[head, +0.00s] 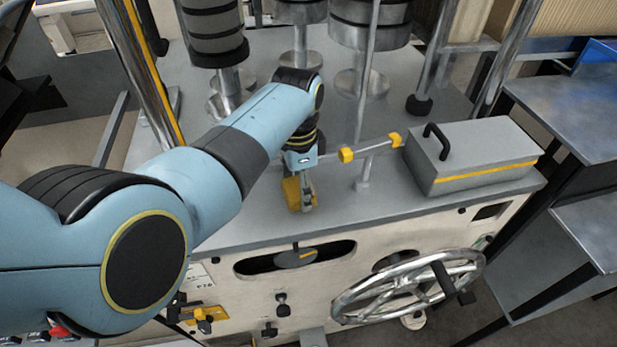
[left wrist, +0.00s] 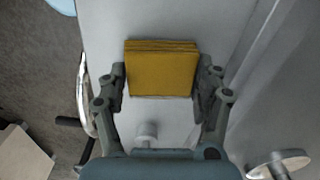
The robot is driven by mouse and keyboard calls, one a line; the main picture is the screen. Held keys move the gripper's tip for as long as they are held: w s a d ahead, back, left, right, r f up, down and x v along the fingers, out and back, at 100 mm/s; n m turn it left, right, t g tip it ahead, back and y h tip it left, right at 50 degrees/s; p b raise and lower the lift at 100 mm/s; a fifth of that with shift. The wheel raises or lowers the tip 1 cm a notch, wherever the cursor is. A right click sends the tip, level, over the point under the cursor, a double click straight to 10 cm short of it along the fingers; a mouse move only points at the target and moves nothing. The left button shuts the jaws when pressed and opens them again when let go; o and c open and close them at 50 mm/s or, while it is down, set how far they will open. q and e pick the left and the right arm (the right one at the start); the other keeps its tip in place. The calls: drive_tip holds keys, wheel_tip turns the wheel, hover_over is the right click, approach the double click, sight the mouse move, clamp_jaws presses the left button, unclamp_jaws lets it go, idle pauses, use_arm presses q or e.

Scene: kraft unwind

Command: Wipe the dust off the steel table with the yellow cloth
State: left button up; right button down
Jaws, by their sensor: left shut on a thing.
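The yellow cloth (head: 291,192) is a folded square pad near the front edge of the grey steel table (head: 240,225). My left gripper (head: 301,203) points down and is shut on the cloth. In the left wrist view the cloth (left wrist: 160,68) sits between the two fingers of the left gripper (left wrist: 160,85), over the grey table top (left wrist: 150,15). I cannot tell whether the cloth touches the table. I cannot make out distinct dust. My arm hides part of the table's left side. My right gripper is not in view.
A grey box with a black handle (head: 475,160) stands at the table's right end. A thin rod with yellow ends (head: 370,148) and an upright post are near the gripper. Metal cylinders (head: 370,25) stand behind. A handwheel (head: 410,290) sticks out in front, below the table edge.

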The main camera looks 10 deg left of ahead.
sight(274, 201)
use_arm(q)
drive_tip(key=shift+s+a+f, duration=0.1)
drive_tip(key=shift+s+a, duration=0.3)
drive_tip(key=shift+a, duration=0.4)
drive_tip(key=shift+s+a+f, duration=0.1)
drive_tip(key=shift+s+a, duration=0.35)
drive_tip(key=shift+a, duration=0.3)
drive_tip(key=shift+s+a+f, duration=0.1)
drive_tip(key=shift+s+a, duration=0.3)
drive_tip(key=shift+a, duration=0.4)
drive_tip(key=shift+s+a+r, duration=0.1)
drive_tip(key=shift+s+a, duration=0.3)
drive_tip(key=shift+a, duration=0.45)
drive_tip(key=shift+s+a+r, duration=0.1)
drive_tip(key=shift+s+a, duration=0.25)
drive_tip(key=shift+a, duration=0.5)
drive_tip(key=shift+s+a+r, duration=0.1)
drive_tip(key=shift+s+a, duration=0.3)
drive_tip(key=shift+a, duration=0.45)
drive_tip(key=shift+w+r, duration=0.1)
drive_tip(key=shift+r, duration=2.9)
wheel_tip(274, 201, up, 3)
